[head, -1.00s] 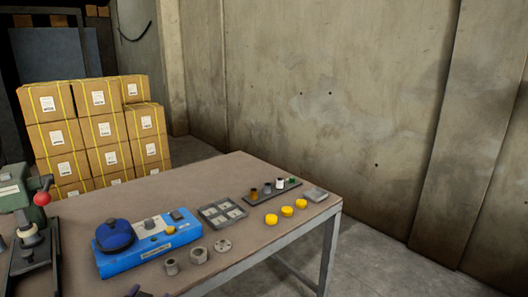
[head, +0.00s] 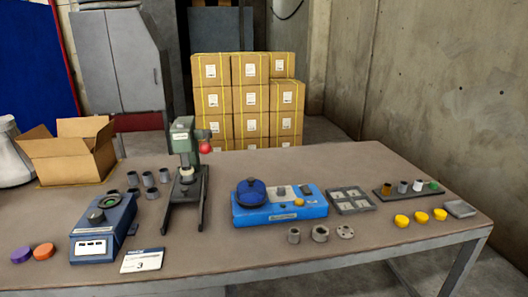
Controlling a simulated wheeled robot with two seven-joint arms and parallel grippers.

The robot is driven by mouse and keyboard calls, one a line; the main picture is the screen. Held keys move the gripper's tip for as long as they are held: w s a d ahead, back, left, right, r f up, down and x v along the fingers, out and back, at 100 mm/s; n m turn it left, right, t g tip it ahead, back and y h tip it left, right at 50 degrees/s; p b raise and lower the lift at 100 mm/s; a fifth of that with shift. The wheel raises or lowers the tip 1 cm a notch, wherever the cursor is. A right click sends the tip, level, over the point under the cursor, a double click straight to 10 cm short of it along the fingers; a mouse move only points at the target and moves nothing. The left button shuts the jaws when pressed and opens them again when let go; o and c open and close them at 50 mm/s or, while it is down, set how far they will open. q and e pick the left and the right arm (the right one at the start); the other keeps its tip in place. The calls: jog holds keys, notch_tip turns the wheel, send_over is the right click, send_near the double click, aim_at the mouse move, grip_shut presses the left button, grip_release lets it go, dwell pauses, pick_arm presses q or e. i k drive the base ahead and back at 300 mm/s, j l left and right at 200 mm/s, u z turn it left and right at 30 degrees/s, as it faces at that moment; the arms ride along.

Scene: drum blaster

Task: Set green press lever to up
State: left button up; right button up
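The green press (head: 183,136) stands on the table, left of the middle in the head view. It has a dark frame with two legs reaching forward. Its lever ends in a red knob (head: 206,147), at the right side of the press head and near the head's lower part. Most of the lever's arm is too small to make out. A pale round part sits below the head. Neither of my grippers is in view.
The brown table (head: 350,165) carries a blue machine (head: 280,208) right of the press and a dark blue device (head: 103,229) to its left. Several grey cylinders (head: 149,179) stand close on the left. An open cardboard box (head: 72,155) sits behind them.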

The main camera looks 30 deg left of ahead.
aim_at(206, 147)
jog(key=u, duration=0.95)
jog(key=k+u, duration=0.3)
jog(key=i+j, duration=0.05)
